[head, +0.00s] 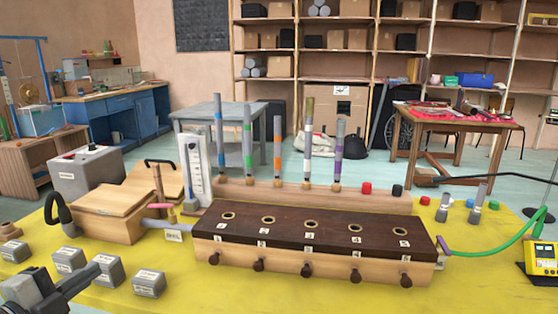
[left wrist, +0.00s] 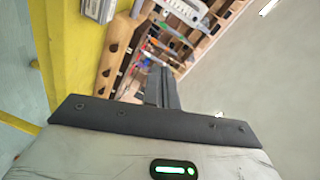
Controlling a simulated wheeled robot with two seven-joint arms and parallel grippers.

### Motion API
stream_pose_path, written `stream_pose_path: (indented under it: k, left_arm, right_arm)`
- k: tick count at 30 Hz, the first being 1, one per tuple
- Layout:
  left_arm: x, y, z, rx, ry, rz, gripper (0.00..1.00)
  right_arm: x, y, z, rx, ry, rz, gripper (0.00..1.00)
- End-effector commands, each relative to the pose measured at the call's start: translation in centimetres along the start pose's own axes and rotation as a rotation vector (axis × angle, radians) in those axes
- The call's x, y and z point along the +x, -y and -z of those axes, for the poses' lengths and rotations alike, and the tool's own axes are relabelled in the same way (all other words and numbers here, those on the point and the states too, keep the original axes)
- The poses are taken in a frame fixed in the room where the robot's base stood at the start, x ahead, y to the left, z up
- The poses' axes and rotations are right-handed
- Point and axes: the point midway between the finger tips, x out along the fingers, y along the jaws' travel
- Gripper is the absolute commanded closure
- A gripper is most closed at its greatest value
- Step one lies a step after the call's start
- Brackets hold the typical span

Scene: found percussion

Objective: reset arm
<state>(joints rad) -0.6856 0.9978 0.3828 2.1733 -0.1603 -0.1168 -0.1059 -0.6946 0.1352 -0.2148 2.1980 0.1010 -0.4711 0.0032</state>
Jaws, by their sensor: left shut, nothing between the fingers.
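My left gripper (head: 92,274) is at the lower left of the head view, near the small grey labelled blocks. Its fingers are together and empty; in the left wrist view the closed fingers (left wrist: 163,85) point away from the camera. It appears clear of the instrument box (head: 318,237), which has a dark top with several numbered holes and a row of dark knobs on its front. That box shows tilted at the upper left of the wrist view (left wrist: 118,55). My right gripper is not in view.
Grey blocks (head: 149,284) lie close to my left gripper on the yellow table (head: 200,296). A wooden bellows-like box (head: 110,210) stands behind them. Colour-banded tubes (head: 248,140) stand upright on a rack behind the instrument box. A green hose (head: 490,251) runs right, near a yellow meter (head: 542,258).

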Motion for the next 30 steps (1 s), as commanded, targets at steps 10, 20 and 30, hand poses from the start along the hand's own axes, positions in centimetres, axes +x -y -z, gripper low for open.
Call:
stream_pose_path:
  k: [10, 20, 30]
  left_arm:
    - [-3.9, -13.8, 1.1, -0.579, 0.24, -0.14, 1.0]
    - [-5.9, -25.6, 15.1, -1.245, 0.382, -0.344, 1.0]
    - [-5.8, -26.6, 17.8, -1.336, 0.388, -0.38, 0.71]
  right_arm:
    - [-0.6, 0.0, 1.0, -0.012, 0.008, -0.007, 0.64]
    - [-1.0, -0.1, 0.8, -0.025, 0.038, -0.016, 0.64]
    - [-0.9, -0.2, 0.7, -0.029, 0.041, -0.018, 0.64]
